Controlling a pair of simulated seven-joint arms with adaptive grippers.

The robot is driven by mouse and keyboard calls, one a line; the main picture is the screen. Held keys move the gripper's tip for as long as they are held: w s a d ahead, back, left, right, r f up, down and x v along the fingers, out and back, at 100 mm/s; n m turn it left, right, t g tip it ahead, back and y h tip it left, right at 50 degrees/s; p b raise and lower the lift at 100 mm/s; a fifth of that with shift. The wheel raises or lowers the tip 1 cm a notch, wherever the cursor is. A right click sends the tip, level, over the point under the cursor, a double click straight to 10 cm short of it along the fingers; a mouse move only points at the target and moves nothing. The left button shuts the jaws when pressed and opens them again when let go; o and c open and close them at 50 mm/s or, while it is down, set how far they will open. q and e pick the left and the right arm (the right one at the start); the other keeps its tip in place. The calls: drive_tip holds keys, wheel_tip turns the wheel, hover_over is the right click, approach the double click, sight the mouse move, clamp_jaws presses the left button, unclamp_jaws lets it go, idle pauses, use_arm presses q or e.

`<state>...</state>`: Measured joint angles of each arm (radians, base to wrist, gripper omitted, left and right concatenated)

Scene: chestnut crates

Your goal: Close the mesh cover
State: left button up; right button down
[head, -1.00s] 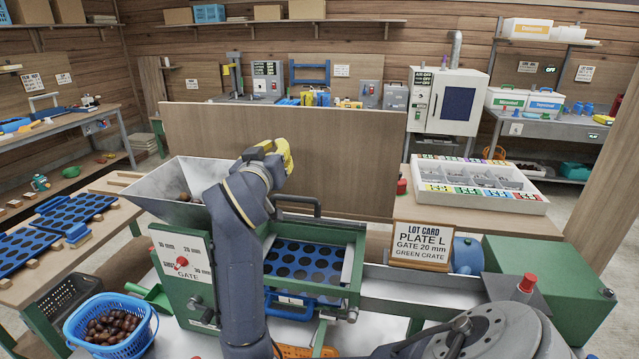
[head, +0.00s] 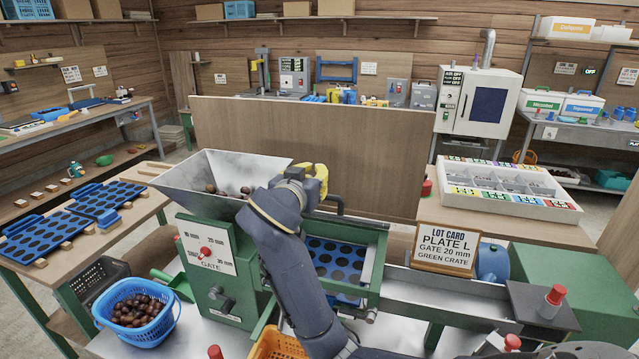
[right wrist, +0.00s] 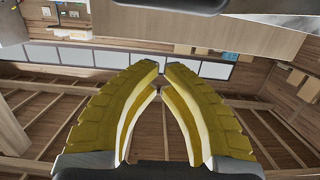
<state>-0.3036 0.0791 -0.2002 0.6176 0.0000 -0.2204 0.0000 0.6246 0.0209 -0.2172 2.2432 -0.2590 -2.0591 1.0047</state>
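The green grading machine (head: 378,262) stands in the middle of the head view, with a dark, round-holed blue plate (head: 335,255) inside its frame. A dark bar handle (head: 335,201) stands at the back of this frame. It seems to belong to the mesh cover, but I cannot make out the mesh, and my arm hides part of the frame. My right gripper (head: 318,180), with yellow fingers, is just above and left of the handle. In the right wrist view its fingertips (right wrist: 161,66) nearly meet, with nothing between them. My left gripper is not in view.
A metal hopper (head: 195,185) with chestnuts adjoins the frame's left. A wooden panel (head: 320,140) stands behind. A lot card (head: 446,248) stands at right. A blue basket of chestnuts (head: 140,312) and an orange crate (head: 275,346) are in front.

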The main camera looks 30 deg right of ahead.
drive_tip(key=w+d+f, duration=0.1)
drive_tip(key=f, duration=0.1)
drive_tip(key=w+d+f, duration=0.2)
drive_tip(key=shift+d, duration=0.25)
drive_tip(key=shift+s+a+f, duration=0.1)
drive_tip(key=shift+s+f, duration=0.05)
drive_tip(key=shift+f, duration=0.05)
drive_tip(key=shift+a+f, duration=0.1)
idle(0.5)
